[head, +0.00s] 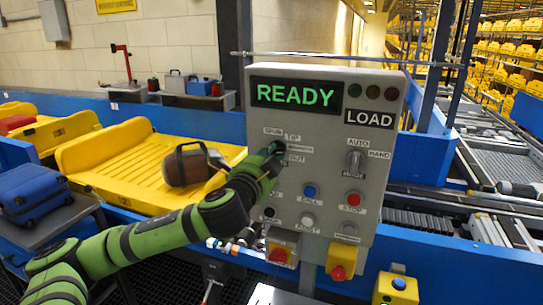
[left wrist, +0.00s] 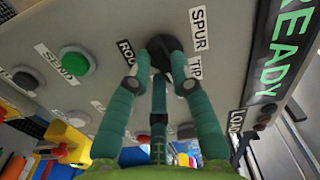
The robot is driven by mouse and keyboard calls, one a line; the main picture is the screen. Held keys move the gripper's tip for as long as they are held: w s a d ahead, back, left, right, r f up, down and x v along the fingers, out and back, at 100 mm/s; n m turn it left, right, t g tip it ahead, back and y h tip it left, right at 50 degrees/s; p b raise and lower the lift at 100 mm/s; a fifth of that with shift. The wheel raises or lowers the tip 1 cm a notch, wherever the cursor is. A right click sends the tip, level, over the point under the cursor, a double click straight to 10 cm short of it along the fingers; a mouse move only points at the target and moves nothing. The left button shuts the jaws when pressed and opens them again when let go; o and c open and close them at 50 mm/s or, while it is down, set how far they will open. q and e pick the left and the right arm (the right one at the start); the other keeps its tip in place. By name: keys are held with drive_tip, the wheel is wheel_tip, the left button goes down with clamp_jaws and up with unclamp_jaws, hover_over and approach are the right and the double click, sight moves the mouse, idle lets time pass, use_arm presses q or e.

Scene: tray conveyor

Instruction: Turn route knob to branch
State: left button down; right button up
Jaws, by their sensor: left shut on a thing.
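The grey control panel (head: 325,215) shows a lit green READY display (head: 299,95) and a LOAD sign (head: 369,118). My left gripper (head: 273,158) is at the panel's upper left and shut on the dark route knob, which it mostly hides in the head view. In the left wrist view, the fingers (left wrist: 160,66) close around the route knob (left wrist: 158,44). A SPUR label (left wrist: 198,28) and a TIP label (left wrist: 195,67) are beside it. The ROUTE label is partly covered, and the knob's exact pointing direction cannot be told. My right gripper is not seen.
A mode knob (head: 355,161), a blue button (head: 309,191), a red button (head: 353,198) and a white button (head: 307,220) share the panel. Red stop buttons sit on yellow housings below. Behind left, a yellow tray (head: 105,165) holds a brown bag (head: 185,168).

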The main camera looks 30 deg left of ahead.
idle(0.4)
use_arm(q)
drive_tip(key=c, duration=1.1)
unclamp_jaws()
drive_tip(key=shift+s, duration=0.15)
drive_tip(key=v, duration=0.7)
